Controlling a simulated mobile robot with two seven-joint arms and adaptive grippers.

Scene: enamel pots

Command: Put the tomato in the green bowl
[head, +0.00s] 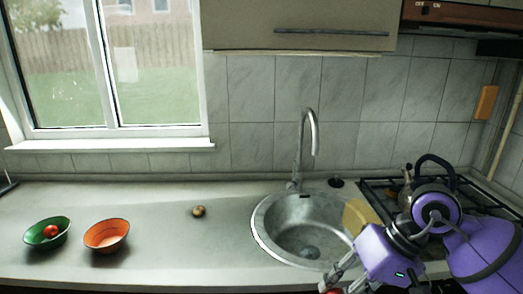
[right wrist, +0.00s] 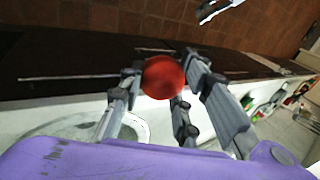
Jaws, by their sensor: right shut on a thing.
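The green bowl (head: 47,233) stands at the left end of the counter, with a small red tomato (head: 51,231) inside it. My right gripper (head: 335,290) is at the bottom edge of the head view, in front of the sink and far right of the green bowl. In the right wrist view it is shut on a round red tomato (right wrist: 163,77), held between its grey fingers. In the head view only a sliver of red shows at the fingertips. My left gripper does not show in the head view.
An orange bowl (head: 106,236) stands right of the green bowl. A small brownish round item (head: 199,211) lies mid-counter. The round metal sink (head: 262,232) with its tall faucet (head: 308,140) and the stove with a kettle (head: 434,168) are at right. The counter between bowls and sink is mostly clear.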

